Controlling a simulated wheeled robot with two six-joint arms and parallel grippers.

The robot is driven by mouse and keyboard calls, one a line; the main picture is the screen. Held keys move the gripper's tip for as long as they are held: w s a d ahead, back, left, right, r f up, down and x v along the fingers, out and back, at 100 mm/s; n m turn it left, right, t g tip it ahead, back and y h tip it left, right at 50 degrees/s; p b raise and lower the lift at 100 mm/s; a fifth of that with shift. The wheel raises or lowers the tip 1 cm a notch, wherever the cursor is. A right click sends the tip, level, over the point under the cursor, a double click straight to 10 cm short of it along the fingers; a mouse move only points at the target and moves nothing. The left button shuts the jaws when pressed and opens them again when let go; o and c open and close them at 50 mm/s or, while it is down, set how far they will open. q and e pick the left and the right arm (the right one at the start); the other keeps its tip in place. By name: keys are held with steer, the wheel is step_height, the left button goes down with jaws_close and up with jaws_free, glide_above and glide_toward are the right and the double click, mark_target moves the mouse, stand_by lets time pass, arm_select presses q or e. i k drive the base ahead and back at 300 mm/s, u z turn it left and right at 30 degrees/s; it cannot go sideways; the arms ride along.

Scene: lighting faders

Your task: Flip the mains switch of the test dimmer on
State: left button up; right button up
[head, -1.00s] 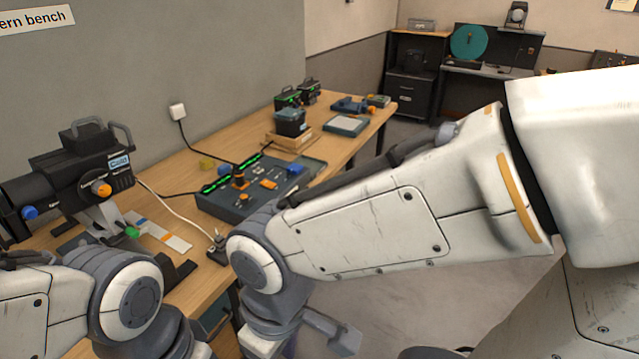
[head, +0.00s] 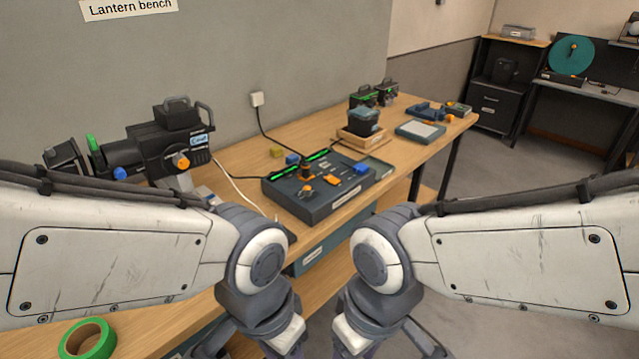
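A dark console with glowing green strips, orange and blue controls and a knob (head: 325,203) sits on the bench. I cannot tell whether it is the test dimmer, and no mains switch can be made out. My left gripper (head: 248,345) and my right gripper (head: 390,345) hang low at the bottom edge, in front of the bench and apart from the console. Their fingertips are cut off or unclear, so their opening cannot be told.
The wooden bench (head: 235,158) runs to the back right. A black lantern (head: 185,145) stands at left, and a green tape roll (head: 88,340) lies at lower left. A dark box in a wooden tray (head: 360,137) stands behind the console. Open floor lies at right.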

mark_target(330, 178)
steer(key=u, duration=0.05)
steer(key=k, duration=0.65)
steer(key=z, duration=0.7)
steer(key=i, duration=1.7)
steer(key=u, duration=0.95)
